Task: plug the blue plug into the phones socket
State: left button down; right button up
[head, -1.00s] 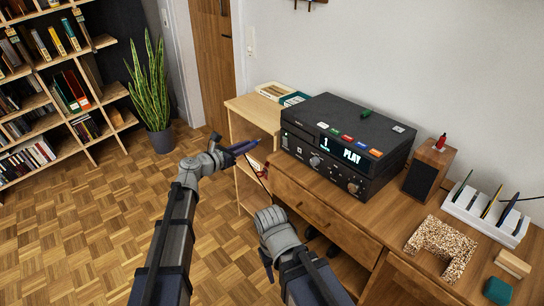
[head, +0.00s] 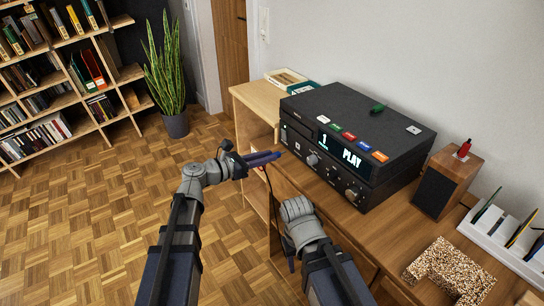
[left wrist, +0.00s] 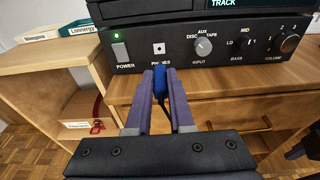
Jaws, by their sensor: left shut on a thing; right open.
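The blue plug (left wrist: 160,82) is held between the two purple fingers of my left gripper (left wrist: 161,76) in the left wrist view. Its dark cable runs back between the fingers. A gap shows between plug and socket. In the head view my left gripper (head: 264,158) is in front of the amplifier's left part, its fingers hiding the plug. My right gripper (head: 291,264) is lower, beside the desk front, mostly hidden by its own arm.
The amplifier and black player (head: 350,115) stand stacked on the wooden desk. A lit power switch (left wrist: 120,50) is left of the socket and an input knob (left wrist: 204,46) right. A speaker (head: 447,182) stands to the right. A lower shelf holds a box (left wrist: 88,115).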

pick_arm(q)
jog(key=shift+w+d, duration=0.1)
dwell(0.3)
jog(key=shift+r+x, duration=0.2)
jog(key=shift+x, duration=1.15)
jog(key=shift+r+x, duration=0.2)
jog(key=shift+x, duration=1.2)
jog(key=shift+w+d, duration=0.35)
jog(key=shift+d, duration=0.2)
dwell(0.5)
jog(key=c, duration=0.7)
grip_release()
jog(key=shift+p+v, duration=0.6)
jog(key=shift+v, duration=3.3)
